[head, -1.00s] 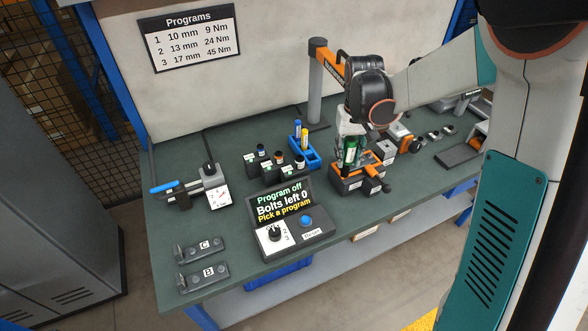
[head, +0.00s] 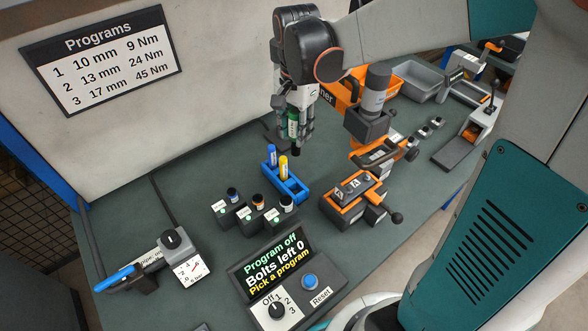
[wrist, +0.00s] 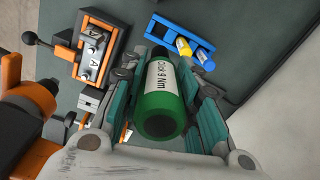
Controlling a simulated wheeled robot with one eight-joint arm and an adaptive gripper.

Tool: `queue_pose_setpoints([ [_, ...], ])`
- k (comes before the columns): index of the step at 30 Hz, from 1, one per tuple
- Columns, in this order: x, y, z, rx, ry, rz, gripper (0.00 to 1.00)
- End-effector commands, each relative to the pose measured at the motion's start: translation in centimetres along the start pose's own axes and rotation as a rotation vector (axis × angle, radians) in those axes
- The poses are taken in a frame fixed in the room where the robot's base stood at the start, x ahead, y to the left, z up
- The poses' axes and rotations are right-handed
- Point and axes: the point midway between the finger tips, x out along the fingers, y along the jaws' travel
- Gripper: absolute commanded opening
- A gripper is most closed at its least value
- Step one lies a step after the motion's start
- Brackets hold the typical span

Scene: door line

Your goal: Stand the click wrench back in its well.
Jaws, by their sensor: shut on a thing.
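My gripper (head: 297,122) is shut on the green click wrench (head: 293,124) and holds it raised above the bench. In the wrist view the green wrench (wrist: 158,105), labelled "Click 9 Nm", lies between my fingers (wrist: 160,95). The blue rack (head: 299,192) stands on the bench, lower in the head view than the held wrench. A blue wrench (head: 272,154) and a yellow wrench (head: 283,167) stand in it; its right end looks empty. The rack also shows in the wrist view (wrist: 165,29), ahead of the wrench and apart from it.
An orange clamp fixture (head: 352,196) with a lever stands right of the rack. Several sockets in dark holders (head: 251,212) stand in front of the rack. The program panel (head: 269,265) reads "Program off, Bolts left 0". A grey and orange tool stand (head: 371,115) is right of my gripper.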

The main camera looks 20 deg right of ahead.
Motion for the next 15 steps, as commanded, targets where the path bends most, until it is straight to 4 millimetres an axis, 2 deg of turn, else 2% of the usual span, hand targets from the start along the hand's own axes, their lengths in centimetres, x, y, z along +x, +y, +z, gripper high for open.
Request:
queue_pose_setpoints([
  [15, 12.1, 0.0, 0.0, 0.003, 0.0, 0.0, 0.05],
])
